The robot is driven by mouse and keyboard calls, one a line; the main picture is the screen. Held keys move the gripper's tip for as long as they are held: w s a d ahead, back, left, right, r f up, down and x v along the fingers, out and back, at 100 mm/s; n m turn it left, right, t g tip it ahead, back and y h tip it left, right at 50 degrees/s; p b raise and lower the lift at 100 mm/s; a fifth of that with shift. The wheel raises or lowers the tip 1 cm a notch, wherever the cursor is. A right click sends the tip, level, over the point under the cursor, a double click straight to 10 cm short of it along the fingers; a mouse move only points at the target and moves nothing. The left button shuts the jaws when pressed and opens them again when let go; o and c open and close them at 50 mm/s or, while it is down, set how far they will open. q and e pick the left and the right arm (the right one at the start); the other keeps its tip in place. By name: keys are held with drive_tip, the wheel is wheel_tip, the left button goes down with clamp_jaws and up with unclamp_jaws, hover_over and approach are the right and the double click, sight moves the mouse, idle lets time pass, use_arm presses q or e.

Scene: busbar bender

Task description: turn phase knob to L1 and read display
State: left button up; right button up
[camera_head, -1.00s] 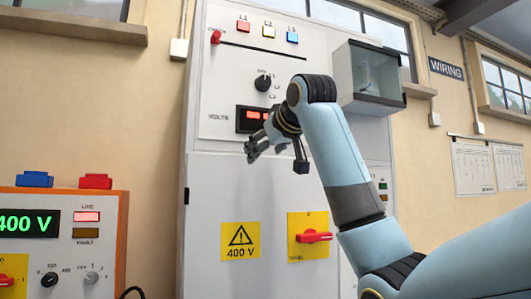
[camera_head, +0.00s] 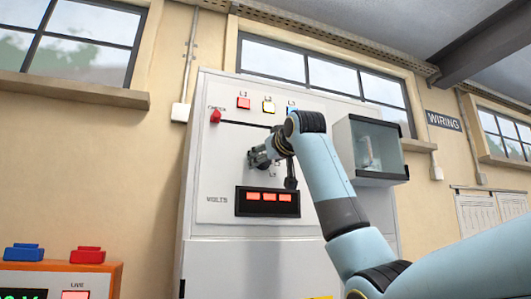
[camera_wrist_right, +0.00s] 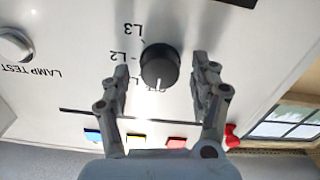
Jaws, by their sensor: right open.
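The dark round phase knob (camera_wrist_right: 160,66) shows in the right wrist view on the white panel, which appears upside down there. Its white pointer mark faces the picture's bottom, at partly hidden lettering that seems to be OFF. L3, L2 and a partly covered L1 label run up the knob's left side. My right gripper (camera_wrist_right: 162,72) is open, its fingers either side of the knob; contact is not clear. In the head view my right gripper (camera_head: 256,158) hides the knob. The display (camera_head: 268,202) below shows red lit blocks without readable digits. My left gripper is out of view.
Red, yellow and blue lamps (camera_head: 268,105) and a red CHECK knob (camera_head: 215,116) are above. A glass-fronted box (camera_head: 368,150) juts out right of my arm. A LAMP TEST button (camera_wrist_right: 15,45) shows in the wrist view. An orange unit (camera_head: 95,278) stands lower left.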

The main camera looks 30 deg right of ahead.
drive_tip(key=shift+w, duration=0.3)
drive_tip(key=c, duration=1.2)
drive_tip(key=shift+m, duration=0.3)
drive_tip(key=shift+d+m+b, duration=0.15)
drive_tip(key=shift+m+b, duration=1.7)
drive_tip(key=shift+m, duration=2.15)
